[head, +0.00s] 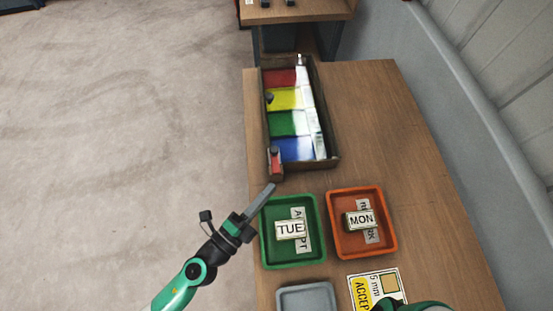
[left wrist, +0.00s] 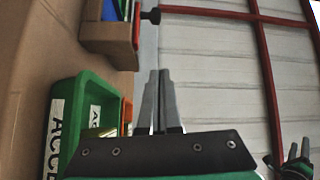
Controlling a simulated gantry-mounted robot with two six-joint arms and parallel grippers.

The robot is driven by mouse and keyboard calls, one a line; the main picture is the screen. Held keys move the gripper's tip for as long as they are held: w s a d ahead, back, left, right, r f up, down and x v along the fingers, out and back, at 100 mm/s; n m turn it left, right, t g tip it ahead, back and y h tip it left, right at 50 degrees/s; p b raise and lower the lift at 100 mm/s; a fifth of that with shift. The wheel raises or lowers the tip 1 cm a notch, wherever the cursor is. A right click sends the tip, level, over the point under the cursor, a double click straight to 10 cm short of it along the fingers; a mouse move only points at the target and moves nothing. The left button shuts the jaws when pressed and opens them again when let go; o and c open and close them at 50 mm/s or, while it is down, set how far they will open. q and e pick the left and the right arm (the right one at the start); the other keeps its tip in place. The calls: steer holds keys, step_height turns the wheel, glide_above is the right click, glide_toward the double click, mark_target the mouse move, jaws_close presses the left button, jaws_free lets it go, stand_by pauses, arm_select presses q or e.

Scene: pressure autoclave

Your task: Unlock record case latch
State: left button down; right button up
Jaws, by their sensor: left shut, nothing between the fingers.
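The record case is a long brown open box (head: 329,163) with red, yellow, green and blue sections, at the far end of the table. A red and grey latch-like piece (head: 276,160) sits at its near left corner. In the left wrist view, part of the case (left wrist: 105,47) shows at the top, with a dark knob (left wrist: 151,16) beside it. My left gripper (head: 272,186) is shut and empty, its tips just short of the latch-like piece and apart from it. My right gripper (left wrist: 300,150) seems to show small at the lower right of the left wrist view; its fingers are unclear.
A green tray (head: 264,247) with a TUE block and an orange tray (head: 391,237) with a MON block stand nearer. A grey tray (head: 306,291) and a yellow-white card (head: 362,292) lie at the front. The table's right side (head: 400,130) is clear.

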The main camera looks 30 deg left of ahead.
mark_target(278, 164)
arm_select(q)
steer(key=w+d+p, duration=0.2)
steer(key=w, duration=0.8)
steer(key=a, duration=0.2)
steer(key=a+b, duration=0.1)
steer(key=a, duration=0.1)
steer(key=shift+s, duration=0.35)
